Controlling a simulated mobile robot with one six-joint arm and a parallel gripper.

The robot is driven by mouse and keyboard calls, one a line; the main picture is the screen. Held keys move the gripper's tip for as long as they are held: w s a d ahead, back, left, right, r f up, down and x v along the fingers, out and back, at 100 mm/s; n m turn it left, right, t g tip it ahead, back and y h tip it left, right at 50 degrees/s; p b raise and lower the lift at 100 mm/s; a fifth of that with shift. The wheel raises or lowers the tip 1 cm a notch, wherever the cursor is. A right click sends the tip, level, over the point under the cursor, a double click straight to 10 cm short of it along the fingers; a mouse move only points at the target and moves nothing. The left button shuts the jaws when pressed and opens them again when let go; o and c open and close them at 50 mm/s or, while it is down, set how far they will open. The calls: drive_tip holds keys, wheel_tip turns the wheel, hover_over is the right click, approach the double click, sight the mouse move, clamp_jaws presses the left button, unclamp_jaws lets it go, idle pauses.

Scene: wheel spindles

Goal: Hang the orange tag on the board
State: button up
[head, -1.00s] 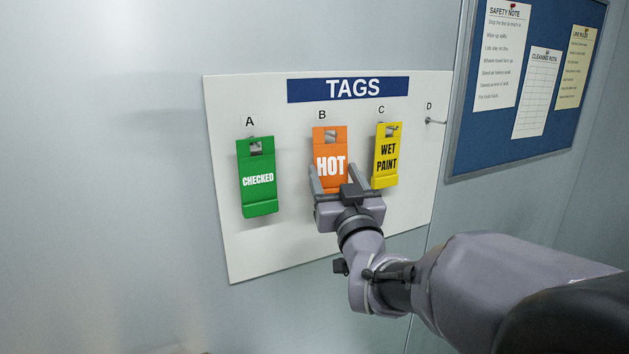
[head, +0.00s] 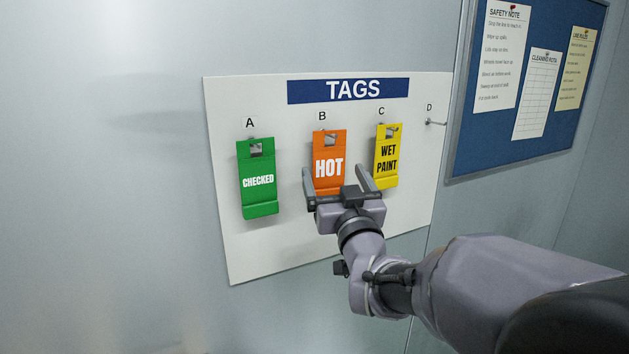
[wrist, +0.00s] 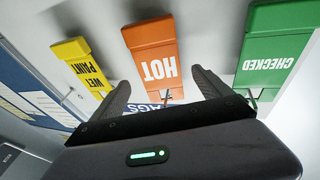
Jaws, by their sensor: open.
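The orange HOT tag (head: 328,160) hangs on the hook under letter B of the white TAGS board (head: 270,245). In the wrist view the orange tag (wrist: 151,45) shows upside down, between and beyond the finger tips. My gripper (head: 338,178) is open at the tag's lower end, with one finger to each side and a gap to the tag. In the wrist view my gripper (wrist: 160,80) holds nothing. The tag's bottom edge is partly hidden by my gripper in the head view.
A green CHECKED tag (head: 258,180) hangs at A and a yellow WET PAINT tag (head: 386,158) at C, close to my right finger. The hook at D (head: 436,123) is empty. A blue notice board (head: 482,140) with papers is at the right.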

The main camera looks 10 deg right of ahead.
drive_tip(key=a+b+v, duration=0.1)
drive_tip(key=b+v, duration=0.7)
drive_tip(key=v, duration=0.9)
wheel_tip(320, 180, down, 9)
drive_tip(key=s+d+m+g+h, duration=0.2)
drive_tip(key=d+m+g, duration=0.1)
drive_tip(key=g, duration=0.2)
drive_tip(key=s+a+f+m+g+y, duration=0.1)
drive_tip(key=s+a+f+g, duration=0.1)
drive_tip(key=s+f+g, duration=0.3)
drive_tip(key=s+a+f+m+g+y, duration=0.1)
drive_tip(key=s+a+f+g+y, duration=0.1)
drive_tip(key=s+f+g, duration=0.3)
drive_tip(key=s+a+f, duration=0.1)
drive_tip(key=s+f, duration=0.3)
drive_tip(key=s, duration=0.1)
drive_tip(key=shift+s+a+f, duration=0.2)
drive_tip(key=shift+f, duration=0.05)
idle(3.6)
